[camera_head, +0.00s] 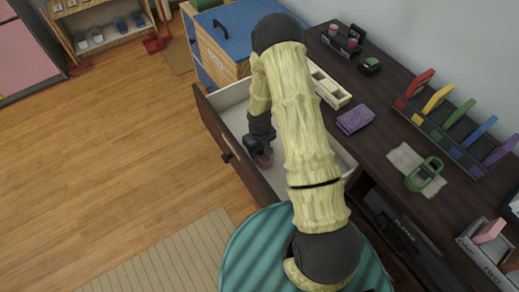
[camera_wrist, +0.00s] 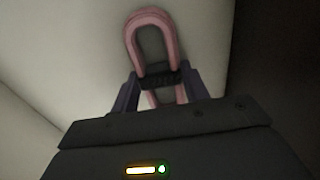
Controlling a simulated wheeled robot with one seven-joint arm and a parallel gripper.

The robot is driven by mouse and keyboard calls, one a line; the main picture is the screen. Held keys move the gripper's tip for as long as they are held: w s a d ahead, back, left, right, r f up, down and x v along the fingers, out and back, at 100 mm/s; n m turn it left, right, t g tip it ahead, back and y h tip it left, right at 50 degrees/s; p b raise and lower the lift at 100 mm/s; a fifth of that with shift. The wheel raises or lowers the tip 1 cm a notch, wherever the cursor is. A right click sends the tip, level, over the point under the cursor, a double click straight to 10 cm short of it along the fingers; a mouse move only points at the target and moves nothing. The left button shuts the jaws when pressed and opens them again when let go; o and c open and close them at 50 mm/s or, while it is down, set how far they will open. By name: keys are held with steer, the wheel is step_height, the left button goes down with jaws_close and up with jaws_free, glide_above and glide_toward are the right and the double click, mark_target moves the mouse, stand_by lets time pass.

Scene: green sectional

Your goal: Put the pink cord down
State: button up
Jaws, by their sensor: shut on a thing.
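The pink cord (camera_wrist: 151,24) is a looped bundle with a dark band around its middle. My gripper (camera_wrist: 158,82) is shut on it at the band in the wrist view, with the loop sticking out past the fingertips. In the head view my gripper (camera_head: 262,143) is down inside the open drawer (camera_head: 232,97), and the pink cord (camera_head: 264,160) shows just below it. The drawer's pale floor lies behind the cord in the wrist view. I cannot tell whether the cord touches that floor. My arm hides part of the drawer.
A blue-topped cabinet (camera_head: 235,35) stands behind the drawer. Wooden floor (camera_head: 110,130) is open at left.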

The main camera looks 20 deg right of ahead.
steer(key=shift+f, duration=0.2)
steer(key=o, duration=1.1)
steer(key=shift+r, duration=0.1)
step_height(320, 180, up, 12)
steer(key=shift+r+p, duration=0.15)
steer(key=shift+p, duration=0.9)
step_height(320, 180, up, 11)
steer(key=m+t, duration=0.1)
glide_above(260, 150)
steer(key=s, duration=0.5)
steer(key=s+r+m, duration=0.1)
steer(key=s+r, duration=0.1)
steer(key=s, duration=0.1)
steer(key=s+r+t, duration=0.1)
steer(key=s+r, duration=0.2)
steer(key=s+r+m, duration=0.1)
steer(key=s+r, duration=0.2)
steer(key=shift+s+d+m+t, duration=0.1)
steer(key=shift+s+m+t, duration=0.05)
steer(key=shift+m+t, duration=0.15)
